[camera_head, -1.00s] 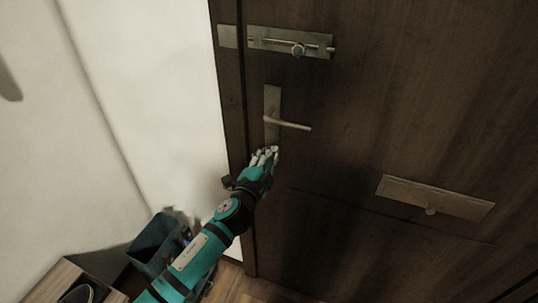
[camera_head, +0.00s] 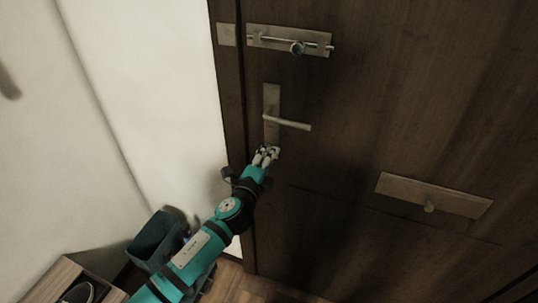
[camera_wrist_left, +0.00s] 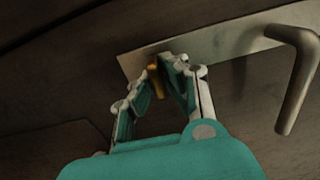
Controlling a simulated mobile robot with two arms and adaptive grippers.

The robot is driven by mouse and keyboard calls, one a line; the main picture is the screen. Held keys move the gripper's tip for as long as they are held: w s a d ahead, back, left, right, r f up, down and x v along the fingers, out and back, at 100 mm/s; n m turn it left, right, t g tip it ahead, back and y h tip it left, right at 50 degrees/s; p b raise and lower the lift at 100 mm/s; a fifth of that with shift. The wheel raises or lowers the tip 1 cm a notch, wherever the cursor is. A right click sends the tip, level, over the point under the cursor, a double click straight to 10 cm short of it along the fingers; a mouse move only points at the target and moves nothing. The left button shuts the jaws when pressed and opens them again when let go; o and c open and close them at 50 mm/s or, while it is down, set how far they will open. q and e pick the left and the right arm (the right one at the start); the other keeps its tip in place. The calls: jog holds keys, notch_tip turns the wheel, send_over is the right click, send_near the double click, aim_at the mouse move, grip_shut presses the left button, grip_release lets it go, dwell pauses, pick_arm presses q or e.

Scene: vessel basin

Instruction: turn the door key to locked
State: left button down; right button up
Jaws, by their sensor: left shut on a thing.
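The dark wooden door bears a metal lock plate (camera_head: 272,98) with a lever handle (camera_head: 290,123); both also show in the left wrist view, the plate (camera_wrist_left: 225,42) running across the top and the handle (camera_wrist_left: 304,75) at the right. A small brass-yellow key (camera_wrist_left: 156,82) shows between the fingers, at the end of the plate. My left gripper (camera_head: 267,153) is below the handle, shut on the key; its fingertips (camera_wrist_left: 167,66) are close against the plate. The fingers hide part of the key and the keyhole. My right gripper is in no view.
A sliding bolt (camera_head: 297,47) is above the handle, and a metal plate with a small knob (camera_head: 430,207) is lower right. A dark bin (camera_head: 157,238) and a wooden shelf (camera_head: 57,279) stand at lower left, near my left arm. The white wall is left.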

pick_arm(q)
jog(key=shift+f, duration=0.15)
jog(key=c, duration=1.4)
grip_release()
jog(key=v, duration=1.2)
jog(key=shift+d, duration=0.1)
